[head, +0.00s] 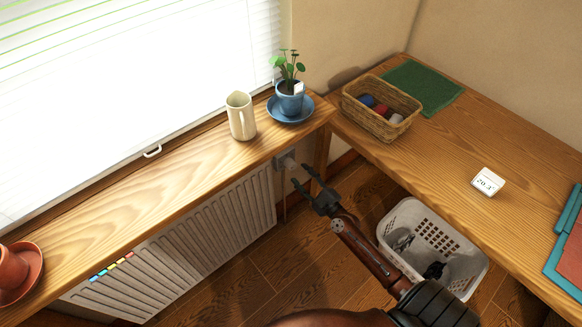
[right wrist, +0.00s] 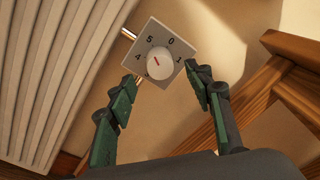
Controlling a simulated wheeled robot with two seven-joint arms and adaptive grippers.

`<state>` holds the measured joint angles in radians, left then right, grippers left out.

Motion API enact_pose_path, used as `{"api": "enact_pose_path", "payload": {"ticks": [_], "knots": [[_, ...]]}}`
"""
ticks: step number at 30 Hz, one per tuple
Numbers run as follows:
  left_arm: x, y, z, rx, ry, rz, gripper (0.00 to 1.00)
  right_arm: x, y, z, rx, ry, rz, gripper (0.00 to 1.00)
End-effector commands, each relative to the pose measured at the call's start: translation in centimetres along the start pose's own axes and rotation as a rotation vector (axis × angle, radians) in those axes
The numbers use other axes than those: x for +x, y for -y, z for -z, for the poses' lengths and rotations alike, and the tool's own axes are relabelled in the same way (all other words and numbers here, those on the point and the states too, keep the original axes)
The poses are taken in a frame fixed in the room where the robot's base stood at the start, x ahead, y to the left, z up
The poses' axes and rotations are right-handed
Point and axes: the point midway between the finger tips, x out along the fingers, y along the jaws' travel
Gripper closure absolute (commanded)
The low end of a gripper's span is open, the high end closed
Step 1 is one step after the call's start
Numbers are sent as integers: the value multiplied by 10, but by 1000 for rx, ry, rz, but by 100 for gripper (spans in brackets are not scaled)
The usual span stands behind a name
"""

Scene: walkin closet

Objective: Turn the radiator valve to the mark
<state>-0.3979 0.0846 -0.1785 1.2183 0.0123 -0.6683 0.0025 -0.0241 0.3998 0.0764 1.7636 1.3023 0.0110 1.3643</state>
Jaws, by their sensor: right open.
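The radiator valve (head: 286,160) is on the wall at the right end of the radiator, under the sill. In the right wrist view its round white knob (right wrist: 159,64) sits on a grey square plate (right wrist: 176,51) with numbers around it; 5, 0, 1 and 4 are readable. A short red line on the knob points up-left, roughly between 4 and 5. My right gripper (head: 300,175) is open in front of the valve. In the right wrist view its fingers (right wrist: 161,75) are on either side of the knob's lower part, apparently not touching it. My left gripper is not in view.
The ribbed radiator (head: 185,245) stands left of the valve, under a wooden sill (head: 175,172) with a jug (head: 241,116) and a potted plant (head: 290,98). A desk (head: 445,150) with a display (head: 488,182) is on the right. A white basket (head: 455,249) stands below.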

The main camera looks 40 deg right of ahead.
Motion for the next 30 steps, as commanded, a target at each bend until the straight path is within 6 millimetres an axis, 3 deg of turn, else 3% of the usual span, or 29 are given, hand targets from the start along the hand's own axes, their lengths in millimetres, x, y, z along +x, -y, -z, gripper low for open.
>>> {"api": "enact_pose_path", "payload": {"ticks": [6, 12, 23, 30], "knots": [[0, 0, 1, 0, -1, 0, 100, 37, 0, -1, -2, 1, 1, 53], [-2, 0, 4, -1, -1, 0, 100, 58, -1, 0, -3, -1, -2, 53], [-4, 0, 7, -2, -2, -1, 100, 63, -1, 0, -5, -1, -3, 53], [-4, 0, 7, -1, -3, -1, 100, 63, -1, 0, -5, -1, -3, 69]]}}
